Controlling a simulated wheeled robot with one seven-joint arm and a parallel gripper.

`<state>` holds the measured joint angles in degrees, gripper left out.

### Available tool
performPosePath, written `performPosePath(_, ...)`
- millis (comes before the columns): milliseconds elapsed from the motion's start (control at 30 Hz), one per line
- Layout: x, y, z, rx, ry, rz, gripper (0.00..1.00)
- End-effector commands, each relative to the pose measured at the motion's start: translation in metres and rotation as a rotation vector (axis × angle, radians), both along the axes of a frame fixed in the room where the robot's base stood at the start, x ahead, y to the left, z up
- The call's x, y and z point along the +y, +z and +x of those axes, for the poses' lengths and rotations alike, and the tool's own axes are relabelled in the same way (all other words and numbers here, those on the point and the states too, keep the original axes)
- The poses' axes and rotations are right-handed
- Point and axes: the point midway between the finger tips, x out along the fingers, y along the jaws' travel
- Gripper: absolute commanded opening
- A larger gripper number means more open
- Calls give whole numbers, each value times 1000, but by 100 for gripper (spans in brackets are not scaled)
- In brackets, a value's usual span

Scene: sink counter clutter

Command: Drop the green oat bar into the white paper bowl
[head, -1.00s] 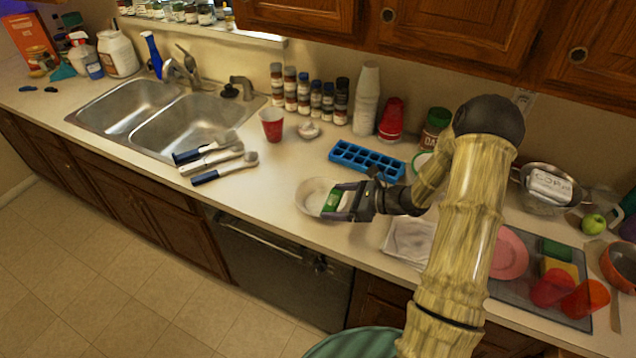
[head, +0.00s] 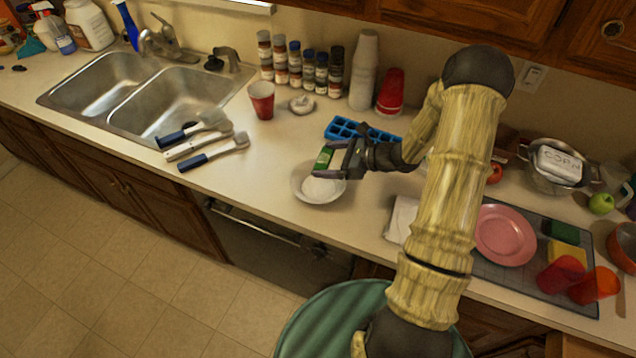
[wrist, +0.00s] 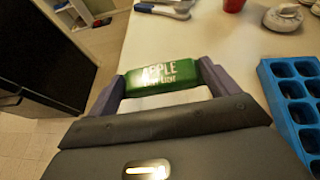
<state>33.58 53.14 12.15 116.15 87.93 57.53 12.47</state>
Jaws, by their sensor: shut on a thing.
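The green oat bar (head: 323,158) is held between the fingers of my gripper (head: 332,164), at the bowl's far edge in the head view. In the wrist view the bar (wrist: 160,88) lies crosswise between both fingertips, with "APPLE" in white print facing up. My gripper is shut on it. The white paper bowl (head: 318,190) stands on the counter, just below the bar in the head view. The bar appears raised over the bowl's far side, and the exact height is hard to tell. In the wrist view the bowl is mostly hidden by the bar and gripper.
A blue ice tray (head: 345,130) lies behind my gripper. A pink plate (head: 505,236) is on the right. The counter left of the bowl is clear.

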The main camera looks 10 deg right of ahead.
Motion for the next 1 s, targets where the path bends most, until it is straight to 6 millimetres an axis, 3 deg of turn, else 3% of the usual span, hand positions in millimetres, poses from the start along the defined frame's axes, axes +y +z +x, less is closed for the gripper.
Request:
performPosePath(500, 5, -53, 0, 0, 9, 1, 65)
performPosePath(933, 2, -58, 0, 0, 3, 1, 65)
performPosePath(967, 2, -58, 0, 0, 3, 1, 92)
performPosePath(1000, 2, -58, 0, 0, 3, 0, 100)
